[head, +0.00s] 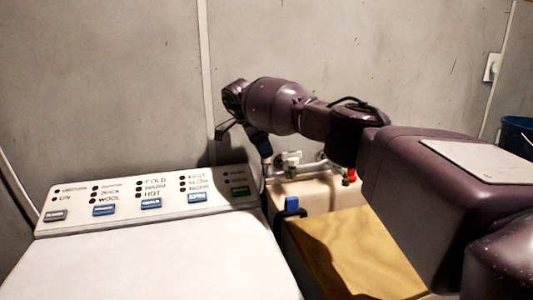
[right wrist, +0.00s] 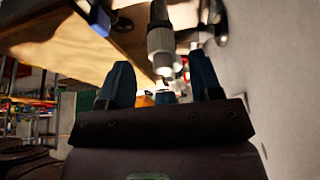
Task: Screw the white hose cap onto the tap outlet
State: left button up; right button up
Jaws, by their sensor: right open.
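My right gripper (head: 259,146) reaches down behind the washing machine's control panel, close to the tap fittings at the wall. In the right wrist view its two blue fingers (right wrist: 160,88) stand apart. A pale grey-white ribbed cylinder with a narrower tip (right wrist: 161,42) shows between and beyond them; whether it is the hose cap or the tap outlet I cannot tell. No grip on it is visible. In the head view a white tap handle (head: 291,157) sits on a pipe just right of the gripper. The hose cap is not clearly distinguishable there. My left gripper is out of view.
The washing machine's white top (head: 150,258) and button panel (head: 150,198) fill the lower left. A wooden board (head: 350,252) lies right of it, with a blue clip-like part (head: 291,206) nearby. A red handle (head: 351,175) is beside my forearm. The grey wall (head: 110,80) is close behind.

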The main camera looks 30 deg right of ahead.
jog(key=v, duration=0.8)
jog(key=shift+r+b, duration=0.25)
jog(key=shift+b, duration=0.1)
jog(key=shift+d+r+p+x, duration=0.1)
jog(key=shift+d+x, duration=0.1)
jog(key=shift+x, duration=0.9)
jog(key=shift+d+r+p+x, duration=0.1)
jog(key=shift+d+p+x, duration=0.1)
jog(key=shift+x, duration=0.85)
jog(key=shift+d+r+p+x, duration=0.1)
jog(key=shift+d+x, duration=0.1)
jog(key=shift+x, duration=0.9)
